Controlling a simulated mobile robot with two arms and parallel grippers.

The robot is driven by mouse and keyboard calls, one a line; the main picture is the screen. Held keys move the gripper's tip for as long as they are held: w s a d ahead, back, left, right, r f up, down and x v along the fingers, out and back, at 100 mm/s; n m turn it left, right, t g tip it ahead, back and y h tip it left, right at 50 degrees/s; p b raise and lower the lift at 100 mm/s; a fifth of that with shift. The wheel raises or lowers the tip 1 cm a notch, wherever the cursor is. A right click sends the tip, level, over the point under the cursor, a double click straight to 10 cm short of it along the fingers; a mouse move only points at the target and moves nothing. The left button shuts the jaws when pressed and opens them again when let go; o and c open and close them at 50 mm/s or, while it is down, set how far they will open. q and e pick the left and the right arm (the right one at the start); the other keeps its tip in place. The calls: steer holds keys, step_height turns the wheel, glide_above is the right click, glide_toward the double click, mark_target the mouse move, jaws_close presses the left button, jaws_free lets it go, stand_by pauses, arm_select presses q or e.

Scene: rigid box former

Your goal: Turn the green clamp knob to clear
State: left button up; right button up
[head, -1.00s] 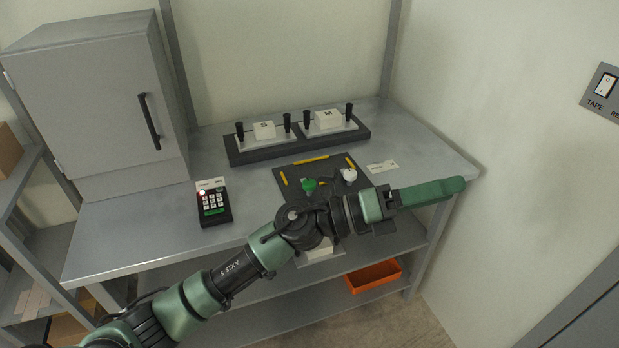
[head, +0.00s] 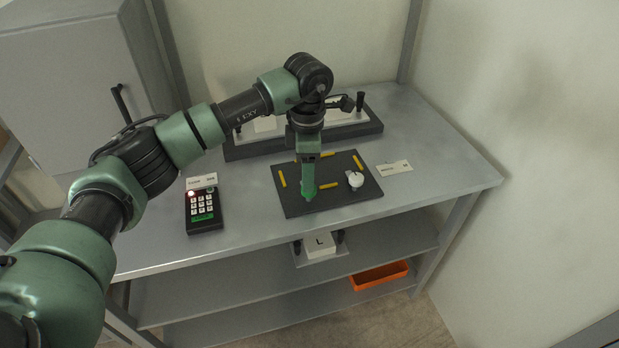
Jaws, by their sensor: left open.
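My left gripper (head: 308,192) points straight down over the dark plate (head: 333,205) on the bench. Its green fingers show edge-on as one bar, with their tips at the spot of the green clamp knob. The knob is hidden behind the fingers or blends with their green, so I cannot tell whether they touch it or how it is turned. The jaws are open. A white knob (head: 355,180) stands on the plate just right of my gripper. My right gripper is not in view.
Yellow strips (head: 359,162) lie on the plate. A keypad (head: 204,210) with a red light stands to the left, and a small label card (head: 394,168) to the right. A dark rack (head: 372,127) stands behind. An L block (head: 319,245) and an orange bin (head: 379,276) sit below.

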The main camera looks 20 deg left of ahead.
arm_select(q)
steer(key=f, duration=0.3)
steer(key=shift+w, duration=0.2)
steer(key=shift+f+p, duration=0.35)
steer(key=shift+f, duration=0.45)
jaws_close()
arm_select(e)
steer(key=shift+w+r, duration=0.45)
